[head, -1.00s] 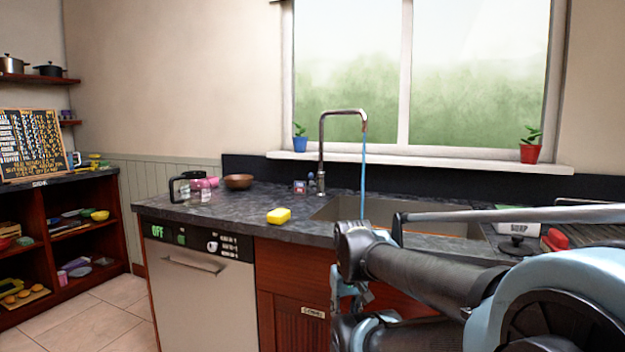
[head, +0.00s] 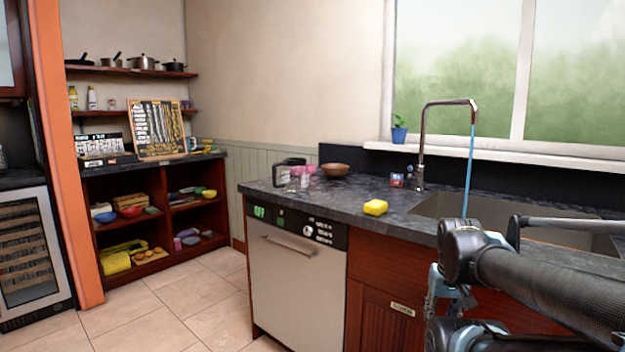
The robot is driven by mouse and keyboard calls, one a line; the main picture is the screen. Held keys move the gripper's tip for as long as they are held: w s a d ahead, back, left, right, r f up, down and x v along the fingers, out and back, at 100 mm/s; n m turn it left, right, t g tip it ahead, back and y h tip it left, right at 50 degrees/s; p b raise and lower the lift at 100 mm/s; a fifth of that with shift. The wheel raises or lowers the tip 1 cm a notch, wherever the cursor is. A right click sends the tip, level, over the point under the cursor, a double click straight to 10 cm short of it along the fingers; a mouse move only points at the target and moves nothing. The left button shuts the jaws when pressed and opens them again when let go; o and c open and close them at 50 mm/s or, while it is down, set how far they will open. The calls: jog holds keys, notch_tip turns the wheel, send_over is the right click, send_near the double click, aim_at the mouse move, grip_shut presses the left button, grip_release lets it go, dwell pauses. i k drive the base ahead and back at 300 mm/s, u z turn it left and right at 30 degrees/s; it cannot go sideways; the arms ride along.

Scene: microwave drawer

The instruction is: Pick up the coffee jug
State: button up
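The coffee jug (head: 291,175) looks like a clear glass jug with a black handle. It stands upright on the left end of the dark counter, above the dishwasher. A pink object beside it partly overlaps it in view. My gripper (head: 447,293) is at the lower right, in front of the sink cabinet and below the counter top, well to the right of the jug and apart from it. Its fingers are small and partly hidden by my arm, so I cannot tell whether they are open or shut.
A yellow sponge (head: 375,207), a brown bowl (head: 335,169) and a pink item (head: 304,171) are on the counter (head: 330,202). The tap (head: 424,140) runs water into the sink. A dishwasher (head: 292,278) is below. Tiled floor is free at left, before the shelves (head: 130,215).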

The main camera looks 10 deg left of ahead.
aim_at(295, 176)
jog(key=z, duration=1.9)
jog(key=k, duration=1.7)
jog(key=u, duration=2.15)
jog(key=i, duration=0.65)
